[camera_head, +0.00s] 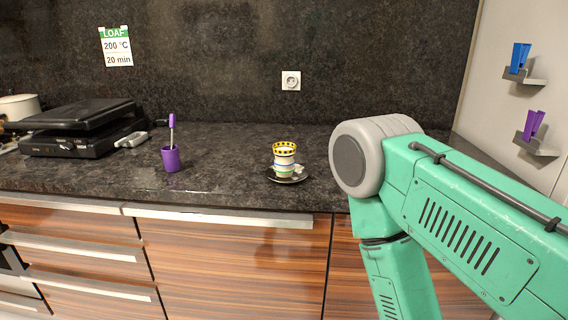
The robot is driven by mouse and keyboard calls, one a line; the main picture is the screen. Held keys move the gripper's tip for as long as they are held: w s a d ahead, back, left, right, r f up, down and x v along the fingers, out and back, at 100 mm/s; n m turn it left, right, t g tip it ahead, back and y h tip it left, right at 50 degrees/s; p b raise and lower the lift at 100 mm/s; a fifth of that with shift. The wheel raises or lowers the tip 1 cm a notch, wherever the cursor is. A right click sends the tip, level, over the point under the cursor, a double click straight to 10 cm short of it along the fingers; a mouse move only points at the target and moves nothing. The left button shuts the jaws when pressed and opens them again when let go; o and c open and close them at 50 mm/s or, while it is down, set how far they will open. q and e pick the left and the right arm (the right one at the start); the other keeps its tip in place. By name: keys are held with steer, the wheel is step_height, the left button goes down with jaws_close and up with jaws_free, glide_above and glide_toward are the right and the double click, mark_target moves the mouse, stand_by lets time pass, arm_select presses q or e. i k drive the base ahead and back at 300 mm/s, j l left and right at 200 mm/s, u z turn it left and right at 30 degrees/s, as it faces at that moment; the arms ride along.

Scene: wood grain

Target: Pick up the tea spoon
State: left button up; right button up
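A tea spoon cannot be clearly made out. A patterned cup (284,155) with yellow, white, blue and green bands stands upright on a dark saucer (291,180) near the counter's front edge. A small pale shape shows at the cup's right side, too small to tell whether it is the cup's handle or a spoon. My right arm fills the right of the view, bent at a grey joint, and its gripper is out of the frame. My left gripper is not in view.
A purple holder (171,159) with a purple-and-white utensil (171,131) stands left of the cup on the dark counter (225,160). A black grill (82,127) sits at the far left. The counter between holder and cup is clear.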

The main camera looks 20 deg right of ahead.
mark_target(172, 121)
steer(key=j+z, duration=0.1)
steer(key=z, duration=0.25)
steer(key=i+j+z, duration=0.2)
steer(key=j, duration=0.25)
steer(key=i+j+z, duration=0.2)
steer(key=j, duration=0.25)
steer(key=j+z, duration=0.2)
steer(key=j, duration=0.3)
steer(key=i+j+z, duration=0.15)
steer(key=j, duration=0.4)
